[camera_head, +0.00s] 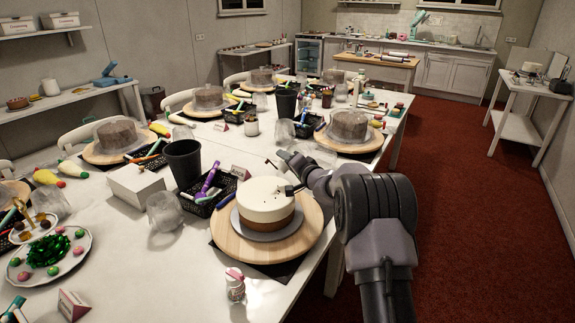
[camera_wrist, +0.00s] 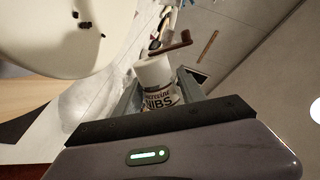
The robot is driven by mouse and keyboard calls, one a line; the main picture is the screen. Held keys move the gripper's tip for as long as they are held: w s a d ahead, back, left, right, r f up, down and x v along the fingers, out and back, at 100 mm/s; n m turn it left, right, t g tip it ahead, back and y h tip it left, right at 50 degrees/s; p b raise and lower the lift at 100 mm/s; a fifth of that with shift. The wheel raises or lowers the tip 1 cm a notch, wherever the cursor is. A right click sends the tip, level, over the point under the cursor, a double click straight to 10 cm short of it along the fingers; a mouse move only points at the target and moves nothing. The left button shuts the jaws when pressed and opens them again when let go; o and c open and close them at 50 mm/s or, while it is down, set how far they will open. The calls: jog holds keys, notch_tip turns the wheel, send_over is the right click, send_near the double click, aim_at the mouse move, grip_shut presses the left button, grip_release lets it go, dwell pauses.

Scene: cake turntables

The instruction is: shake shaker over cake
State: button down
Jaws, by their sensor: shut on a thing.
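The cake (camera_head: 266,198) has a white top and a brown lower side. It sits on a round grey board on a wooden turntable (camera_head: 310,225) at the near table edge. In the wrist view its white top (camera_wrist: 45,40) fills the upper left, with a few dark bits on it. My gripper (camera_wrist: 158,88) is shut on a white-capped shaker (camera_wrist: 158,97), whose label reads "NIBS". In the head view my arm reaches in from the right to the cake's back right side. The shaker is not clear there, and its exact tilt cannot be told.
A black basket of tools (camera_head: 208,195), a dark bin (camera_head: 184,160) and a white box (camera_head: 135,184) stand left of the cake. A small pink-topped bottle (camera_head: 235,284) stands in front. Other brown cakes sit farther along the table. Red floor lies open at the right.

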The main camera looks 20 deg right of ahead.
jog(key=shift+r, duration=0.1)
dwell(0.3)
jog(key=shift+w+d+r, duration=0.1)
jog(key=shift+d+r, duration=0.1)
jog(key=shift+d, duration=0.05)
jog(key=shift+a+f, duration=0.25)
jog(key=shift+a+r+n, duration=0.1)
jog(key=shift+r+n, duration=0.05)
jog(key=shift+n, duration=0.35)
